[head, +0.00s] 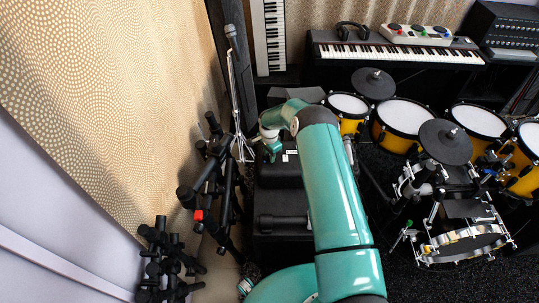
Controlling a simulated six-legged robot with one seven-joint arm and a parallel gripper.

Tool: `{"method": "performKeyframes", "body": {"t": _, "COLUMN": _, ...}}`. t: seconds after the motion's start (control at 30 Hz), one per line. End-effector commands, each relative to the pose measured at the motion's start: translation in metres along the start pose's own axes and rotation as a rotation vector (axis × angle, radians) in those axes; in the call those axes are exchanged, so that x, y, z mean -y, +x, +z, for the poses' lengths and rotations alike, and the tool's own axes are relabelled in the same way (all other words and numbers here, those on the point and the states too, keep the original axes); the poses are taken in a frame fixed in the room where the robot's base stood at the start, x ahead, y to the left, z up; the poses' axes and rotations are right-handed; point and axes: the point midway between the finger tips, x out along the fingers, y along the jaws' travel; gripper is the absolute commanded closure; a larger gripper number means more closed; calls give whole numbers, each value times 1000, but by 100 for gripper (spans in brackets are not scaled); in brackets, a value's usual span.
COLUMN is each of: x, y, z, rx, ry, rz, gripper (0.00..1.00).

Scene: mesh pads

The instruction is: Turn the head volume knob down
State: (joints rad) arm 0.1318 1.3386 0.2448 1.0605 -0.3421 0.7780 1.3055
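My teal arm rises from the bottom and bends left at its top. My gripper (272,152) appears small at its far end, pointing down beside the top of a black box-shaped unit (283,172). Its fingers are too small and partly hidden to tell open from shut. No volume knob can be made out on this black unit; my arm covers part of its right side. Another dark unit (512,30) with a panel of small controls stands at the top right, far from my gripper. I cannot tell which unit bears the head volume knob.
Black stands (215,180) crowd the left by the patterned wall (110,90). A yellow drum kit (402,118) fills the right. A keyboard (400,52) with headphones (352,30) and a white pad device (416,35) is behind. Dark carpet (395,270) shows at lower right.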

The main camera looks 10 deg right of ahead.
Motion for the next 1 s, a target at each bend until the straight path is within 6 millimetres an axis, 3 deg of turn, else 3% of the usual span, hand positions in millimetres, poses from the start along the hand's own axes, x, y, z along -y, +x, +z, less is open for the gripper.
{"method": "performKeyframes", "body": {"t": 0.03, "x": 0, "y": 0, "z": 0, "rx": 0, "ry": 0, "rz": 1, "gripper": 83}}
{"method": "performKeyframes", "body": {"t": 0.1, "x": 0, "y": 0, "z": 0, "rx": 0, "ry": 0, "rz": 1, "gripper": 94}}
{"method": "performKeyframes", "body": {"t": 0.57, "x": 0, "y": 0, "z": 0, "rx": 0, "ry": -86, "rz": 2, "gripper": 94}}
{"method": "performKeyframes", "body": {"t": 1.0, "x": 0, "y": -1, "z": 0, "rx": 0, "ry": -441, "rz": 1, "gripper": 94}}
